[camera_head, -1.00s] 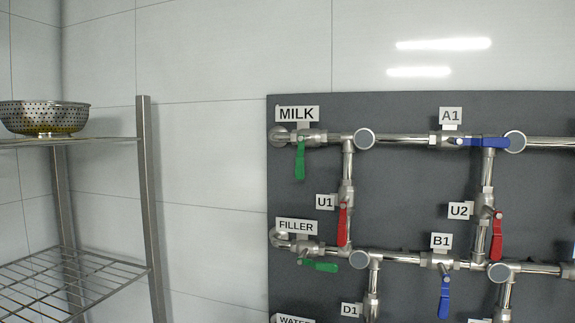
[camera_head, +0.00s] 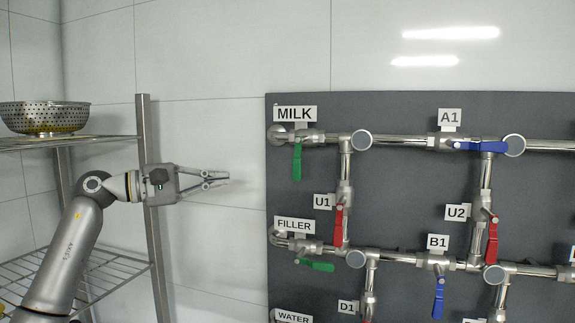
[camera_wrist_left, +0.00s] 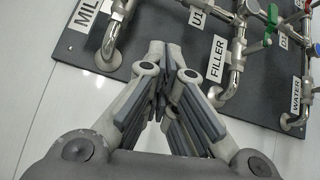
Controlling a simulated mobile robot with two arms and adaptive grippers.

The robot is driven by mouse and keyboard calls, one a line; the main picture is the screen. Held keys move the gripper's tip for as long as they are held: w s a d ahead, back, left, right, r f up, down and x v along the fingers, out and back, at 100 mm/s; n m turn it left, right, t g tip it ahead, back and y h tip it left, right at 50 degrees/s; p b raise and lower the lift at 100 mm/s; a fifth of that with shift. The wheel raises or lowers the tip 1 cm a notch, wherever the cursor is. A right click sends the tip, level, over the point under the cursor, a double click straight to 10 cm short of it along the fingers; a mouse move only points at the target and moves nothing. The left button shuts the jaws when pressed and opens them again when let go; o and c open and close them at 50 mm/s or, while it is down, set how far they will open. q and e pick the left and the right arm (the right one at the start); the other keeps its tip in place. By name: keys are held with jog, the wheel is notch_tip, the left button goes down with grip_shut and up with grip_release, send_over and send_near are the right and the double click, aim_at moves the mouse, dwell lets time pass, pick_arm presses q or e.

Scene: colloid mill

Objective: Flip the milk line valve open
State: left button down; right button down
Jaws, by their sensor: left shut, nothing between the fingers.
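The milk line valve (camera_head: 297,138) is on the horizontal pipe beside the MILK label (camera_head: 295,113). Its green handle (camera_head: 297,163) hangs straight down, across the pipe. My left gripper (camera_head: 226,180) is shut and empty, pointing right, to the left of the panel and a little lower than the handle. It is apart from the handle. In the left wrist view the shut fingers (camera_wrist_left: 165,72) are in front of the panel's edge, and the MILK label (camera_wrist_left: 84,14) is partly cut off at the top. My right gripper is not in view.
Below, the FILLER valve has a green handle (camera_head: 316,265) lying nearly level. Red U1 (camera_head: 339,225) and blue A1 (camera_head: 481,146) handles are on nearby pipes. A wire shelf (camera_head: 144,240) with a colander (camera_head: 45,117) stands at left. Bare wall lies between shelf and panel.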

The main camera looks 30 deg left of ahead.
aim_at(297, 170)
pick_arm(q)
jog(key=shift+s+d+r+m+y, duration=0.1)
jog(key=shift+s+r+m+y, duration=0.1)
jog(key=shift+s+r+m, duration=0.4)
jog(key=shift+s+d+r+m+y, duration=0.1)
jog(key=shift+s+r+m+y, duration=0.25)
jog(key=shift+r, duration=0.3)
jog(key=shift+w, duration=0.15)
jog(key=d+p+x, duration=0.1)
jog(key=p+x, duration=0.3)
jog(key=x, duration=0.2)
jog(key=s+d+p+x, duration=0.1)
jog(key=p+x, duration=0.2)
jog(key=x, duration=0.3)
jog(key=shift+d+p, duration=0.4)
jog(key=shift+d, duration=0.1)
